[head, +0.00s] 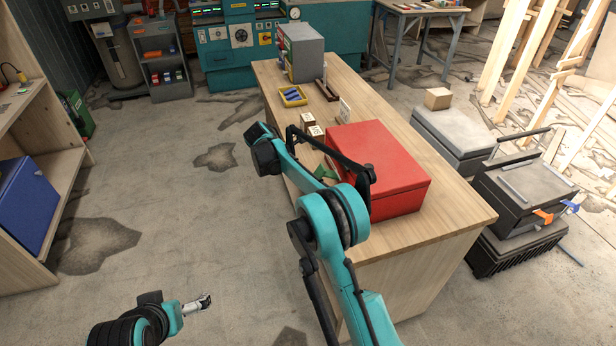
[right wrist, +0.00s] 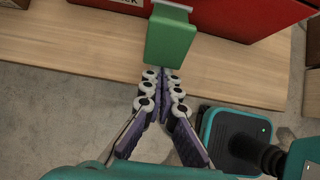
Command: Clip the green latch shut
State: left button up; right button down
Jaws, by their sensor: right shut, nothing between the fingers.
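The red box (head: 375,160) sits closed on the wooden workbench, and its front also shows at the top of the right wrist view (right wrist: 232,16). The green latch (right wrist: 171,38) sticks out from the front of the box over the bench top. In the head view only a bit of the green latch (head: 326,173) shows beside my right arm. My right gripper (right wrist: 164,72) is shut and empty, its tips at the latch's near edge; I cannot tell whether they touch. My left gripper (head: 204,302) is low at the left, far from the bench, its jaws too small to read.
The wooden workbench (head: 465,212) also carries small labelled blocks (head: 312,130), a yellow tray (head: 293,96) and a grey cabinet (head: 304,54). Grey and black cases (head: 520,185) stand to the right of the bench. The floor at the left is clear.

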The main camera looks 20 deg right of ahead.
jog(key=d+r+y+p, duration=0.1)
jog(key=y+p, duration=0.1)
jog(key=r+y+p, duration=0.2)
jog(key=d+r+y+p, duration=0.1)
jog(key=r, duration=0.1)
jog(key=shift+d+r+y+p, duration=0.15)
jog(key=shift+d+y+p, duration=0.15)
jog(key=shift+y+p, duration=0.1)
jog(key=shift+d+r+y+p, duration=0.5)
jog(key=shift+d+y+p, duration=0.1)
jog(key=shift+y, duration=0.2)
jog(key=shift+a, duration=0.1)
jog(key=shift+r, duration=0.1)
jog(key=shift+r+p, duration=0.5)
jog(key=shift+r, duration=0.2)
